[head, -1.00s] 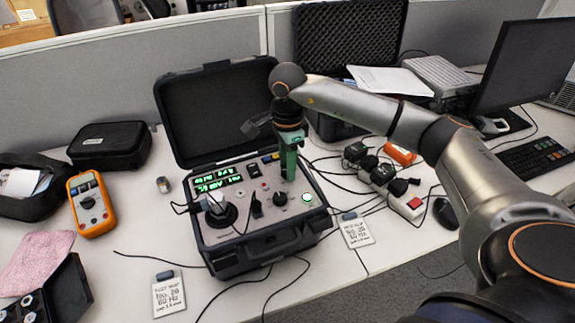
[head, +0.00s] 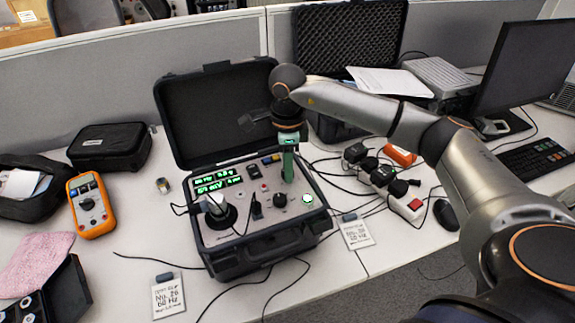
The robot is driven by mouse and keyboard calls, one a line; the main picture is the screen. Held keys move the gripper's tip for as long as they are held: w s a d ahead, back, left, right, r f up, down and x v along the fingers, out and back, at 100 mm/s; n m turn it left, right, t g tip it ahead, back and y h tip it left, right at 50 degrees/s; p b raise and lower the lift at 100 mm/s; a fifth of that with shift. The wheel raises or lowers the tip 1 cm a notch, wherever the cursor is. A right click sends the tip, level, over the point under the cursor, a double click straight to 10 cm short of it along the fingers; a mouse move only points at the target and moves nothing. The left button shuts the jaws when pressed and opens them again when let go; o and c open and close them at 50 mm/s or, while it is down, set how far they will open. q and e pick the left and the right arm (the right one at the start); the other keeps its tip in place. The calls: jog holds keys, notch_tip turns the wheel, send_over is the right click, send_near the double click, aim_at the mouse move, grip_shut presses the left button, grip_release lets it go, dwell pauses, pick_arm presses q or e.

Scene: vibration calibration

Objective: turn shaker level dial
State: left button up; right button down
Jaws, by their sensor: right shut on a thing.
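The shaker calibrator is an open black case with a grey panel (head: 236,232), seen in the head view on the desk. Its panel carries a lit green display (head: 217,184), a black knob (head: 280,200), a lit green button (head: 307,198) and a round shaker mount (head: 220,211). My right gripper (head: 288,179) points down at the panel's back right. It is shut on a small control there, which its green fingers hide; this looks like the level dial. The black knob shows just in front of the fingers. My left gripper is not in view.
The raised case lid (head: 213,115) stands behind the panel, close to my right gripper. An orange multimeter (head: 91,205) and black pouch (head: 110,146) lie left. A power strip (head: 407,206) with cables lies right. Cards (head: 356,232) lie near the case.

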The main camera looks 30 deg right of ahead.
jog(key=shift+r, duration=0.1)
jog(key=c, duration=0.5)
grip_release()
notch_tip(320, 180, up, 12)
jog(key=shift+r+b, duration=0.25)
jog(key=shift+b, duration=0.05)
